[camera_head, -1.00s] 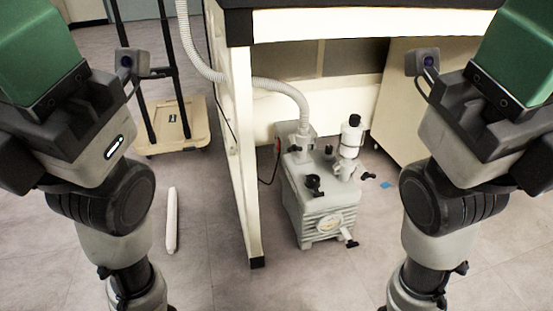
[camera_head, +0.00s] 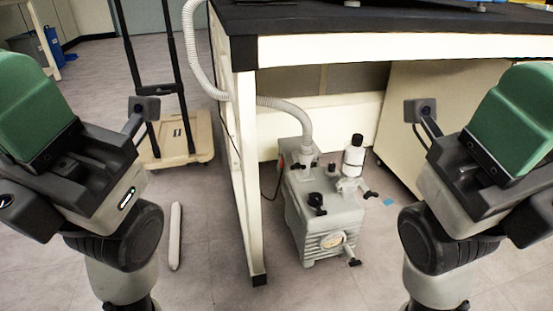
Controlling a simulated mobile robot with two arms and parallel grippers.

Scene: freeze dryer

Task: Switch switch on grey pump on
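The grey pump (camera_head: 328,222) stands upright on the floor under the bench. It has a round gauge on its front, black knobs and a white cylinder with a black cap on top. A small reddish spot (camera_head: 281,163) shows at its rear left side; I cannot tell whether this is the switch or how it is set. My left wrist and gripper body (camera_head: 85,165) are at the left, and my right ones (camera_head: 480,165) at the right. Both are well apart from the pump.
The bench's white leg (camera_head: 247,180) and dark top (camera_head: 380,18) frame the pump's space. A ribbed hose (camera_head: 285,106) runs into the pump. A wheeled cart (camera_head: 180,140) and a white rod (camera_head: 175,235) are to the left. Floor before the pump is clear.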

